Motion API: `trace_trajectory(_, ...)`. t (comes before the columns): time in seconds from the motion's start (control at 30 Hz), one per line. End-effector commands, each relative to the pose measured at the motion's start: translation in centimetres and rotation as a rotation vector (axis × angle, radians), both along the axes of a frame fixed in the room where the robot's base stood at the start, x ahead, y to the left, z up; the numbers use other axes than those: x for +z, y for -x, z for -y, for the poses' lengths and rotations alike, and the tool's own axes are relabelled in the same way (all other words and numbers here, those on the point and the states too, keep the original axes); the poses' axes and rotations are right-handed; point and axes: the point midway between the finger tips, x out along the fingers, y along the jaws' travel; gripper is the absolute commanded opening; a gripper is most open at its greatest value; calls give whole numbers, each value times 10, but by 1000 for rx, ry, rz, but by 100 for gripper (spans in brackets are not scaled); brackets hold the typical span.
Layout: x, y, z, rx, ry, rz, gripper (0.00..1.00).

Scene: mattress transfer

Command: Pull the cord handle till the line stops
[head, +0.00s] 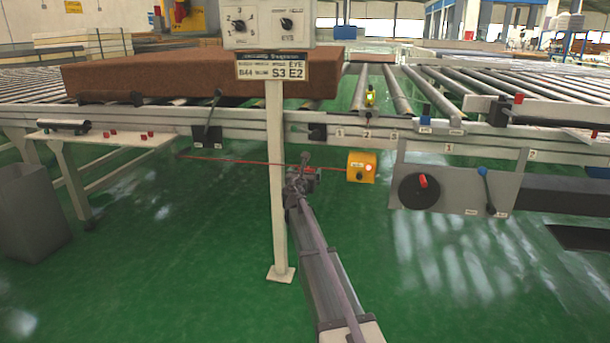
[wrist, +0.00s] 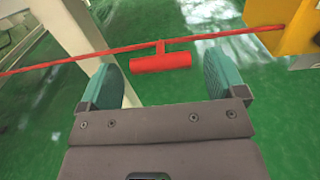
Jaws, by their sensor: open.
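A red cord (head: 236,162) runs across below the roller conveyor's front rail to a yellow box (head: 361,166) with a lit lamp. In the wrist view the cord (wrist: 70,60) crosses from the left edge to the yellow box (wrist: 297,25) at the top right. A red T-shaped cord handle (wrist: 162,62) hangs from it. My gripper (wrist: 168,85) is open, its two green-padded fingers on either side of the handle in the picture. The handle shows just beyond the fingertips, not clamped. In the head view my gripper (head: 300,178) hides the handle.
A white post (head: 276,190) carrying a control panel (head: 267,25) stands just left of my gripper, also near the left finger in the wrist view (wrist: 88,35). A brown mattress (head: 190,78) lies on the rollers. A grey bin (head: 30,212) stands far left. Green floor is open to the right.

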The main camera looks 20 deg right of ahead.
Motion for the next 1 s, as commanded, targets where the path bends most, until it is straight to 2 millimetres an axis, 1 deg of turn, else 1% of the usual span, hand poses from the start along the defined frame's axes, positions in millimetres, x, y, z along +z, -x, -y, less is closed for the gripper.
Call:
trace_trajectory(0.07, 0, 1, -1, 0, 0, 0, 89)
trace_trajectory(0.17, 0, 9, -6, 1, 0, 0, 89)
trace_trajectory(0.27, 0, 25, -16, 1, 0, 0, 89)
trace_trajectory(0.5, 0, 74, -51, 2, 0, 0, 89)
trace_trajectory(0.6, 0, 86, -61, 1, 0, 0, 89)
trace_trajectory(0.7, 0, 89, -63, 0, 0, 0, 89)
trace_trajectory(1.0, 0, 88, -63, 0, 0, 0, 89)
